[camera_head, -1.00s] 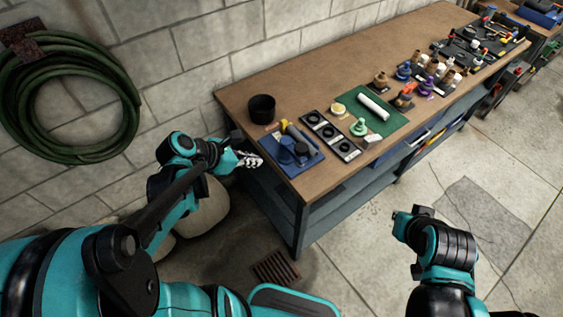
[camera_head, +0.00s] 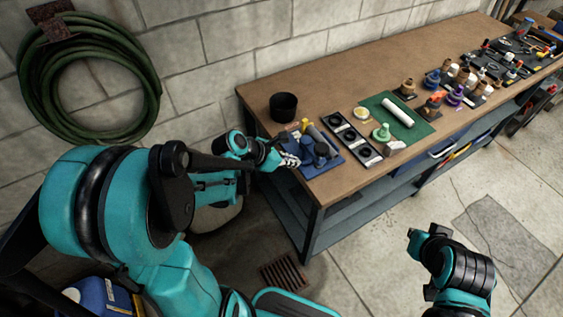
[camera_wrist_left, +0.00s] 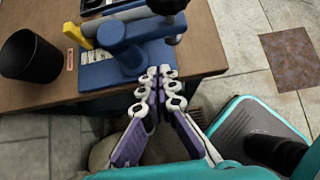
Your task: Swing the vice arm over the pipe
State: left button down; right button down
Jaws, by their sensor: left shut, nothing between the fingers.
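The blue vice (camera_head: 320,150) stands on a blue base plate at the near left corner of the workbench. A grey cylinder, perhaps the pipe, and a yellow part show at its back in the head view. In the left wrist view the vice's blue arm (camera_wrist_left: 150,32) carries a black knob (camera_wrist_left: 167,5), and the yellow part (camera_wrist_left: 73,34) is at its left. My left gripper (camera_head: 290,160) is shut and empty at the plate's near edge. Its fingertips (camera_wrist_left: 158,74) appear just short of the vice; contact is unclear. My right gripper's fingers are out of view.
A black cup (camera_head: 284,106) stands behind the vice near the wall. A black rack (camera_head: 354,138), a green mat (camera_head: 425,129) with a white cylinder (camera_head: 397,112), and several bottles lie to the right. A green hose (camera_head: 85,125) hangs on the wall. A floor drain (camera_head: 284,272) lies below.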

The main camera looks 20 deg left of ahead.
aim_at(312, 150)
pick_arm(q)
jog(key=shift+w+d, duration=0.6)
jog(key=shift+w, duration=0.2)
jog(key=shift+w+d, duration=0.6)
jog(key=shift+w, duration=0.15)
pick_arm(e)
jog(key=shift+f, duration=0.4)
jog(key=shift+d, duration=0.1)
